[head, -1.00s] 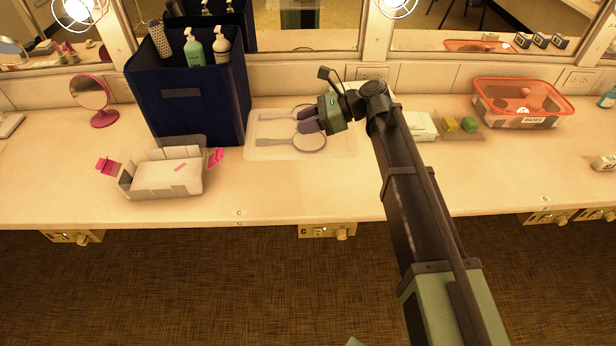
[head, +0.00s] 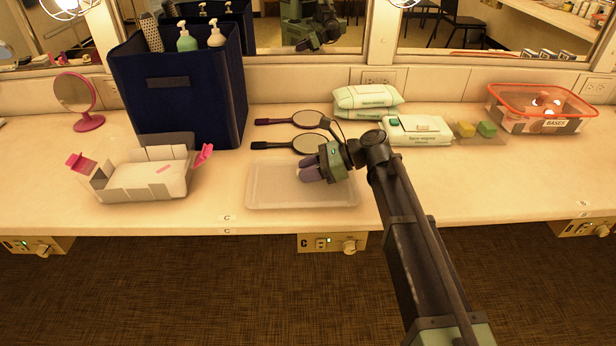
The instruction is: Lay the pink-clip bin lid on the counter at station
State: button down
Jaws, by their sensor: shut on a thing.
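The pink-clip bin (head: 128,188) is a low pale grey box with raised pink clips, standing on the counter (head: 420,190) at the left. A translucent, pale rectangular lid (head: 275,188) is at the counter's middle, above the C label. My gripper (head: 309,170) is shut on the lid near its back right part, with purple fingertips over it. The lid looks level and low, but I cannot tell whether it touches the counter. My gripper hides a little of its back edge.
Two hand mirrors (head: 305,144) lie just behind the lid. A tall navy bin (head: 185,98) with bottles stands back left. Wipes packs (head: 418,131), sponges (head: 487,129) and an orange-rimmed bin (head: 545,125) stand at the right. The front counter right of the lid is clear.

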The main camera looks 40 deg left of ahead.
jog(key=shift+f, duration=0.15)
jog(key=c, duration=0.9)
grip_release()
jog(key=shift+o, duration=0.2)
jog(key=shift+r, duration=0.2)
jog(key=p+v, duration=0.4)
jog(key=v, duration=0.7)
jog(key=shift+w+d+r+p, duration=0.15)
jog(key=shift+d+r+p, duration=0.1)
jog(key=shift+p, duration=0.1)
jog(key=shift+w+d, duration=0.1)
jog(key=shift+d, duration=0.05)
